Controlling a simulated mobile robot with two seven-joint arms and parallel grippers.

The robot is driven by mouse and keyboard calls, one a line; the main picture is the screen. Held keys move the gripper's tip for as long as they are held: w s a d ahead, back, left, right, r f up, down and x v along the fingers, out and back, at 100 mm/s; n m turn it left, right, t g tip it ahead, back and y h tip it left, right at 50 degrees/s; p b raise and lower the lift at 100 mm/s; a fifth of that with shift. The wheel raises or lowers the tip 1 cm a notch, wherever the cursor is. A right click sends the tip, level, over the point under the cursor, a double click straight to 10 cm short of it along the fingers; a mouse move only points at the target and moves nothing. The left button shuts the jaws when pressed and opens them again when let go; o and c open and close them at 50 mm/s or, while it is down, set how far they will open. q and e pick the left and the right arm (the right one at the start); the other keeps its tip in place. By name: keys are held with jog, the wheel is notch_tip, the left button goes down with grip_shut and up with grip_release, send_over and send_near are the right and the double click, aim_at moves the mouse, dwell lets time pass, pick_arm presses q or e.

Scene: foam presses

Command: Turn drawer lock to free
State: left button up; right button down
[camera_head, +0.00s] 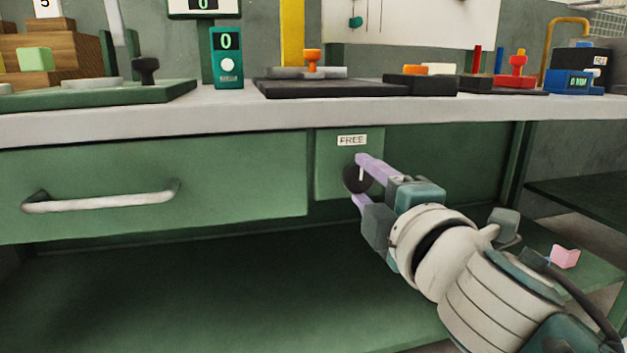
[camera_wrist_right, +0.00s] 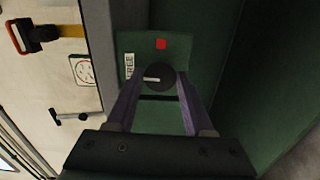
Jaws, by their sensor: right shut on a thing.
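The drawer lock is a dark round knob (camera_head: 355,179) with a pale pointer line, on a green panel under the bench top. A label reading FREE (camera_head: 352,140) sits above it. In the head view the pointer stands roughly upright, toward the label. My right gripper (camera_head: 359,180) has its purple fingers on either side of the knob and is shut on it. The green drawer (camera_head: 150,185) is left of the lock and looks closed. My left gripper is out of view.
The drawer's metal handle (camera_head: 100,200) sticks out at left. The bench top edge (camera_head: 250,115) runs above the lock, with foam press gear on it. A lower green shelf (camera_head: 200,290) is mostly clear. A pink block (camera_head: 565,256) lies at right.

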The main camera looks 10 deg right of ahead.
jog(key=shift+n, duration=0.3)
dwell(0.4)
jog(key=shift+c, duration=1.5)
grip_release()
jog(key=s+p, duration=0.1)
jog(key=s, duration=0.9)
jog(key=shift+d, duration=0.15)
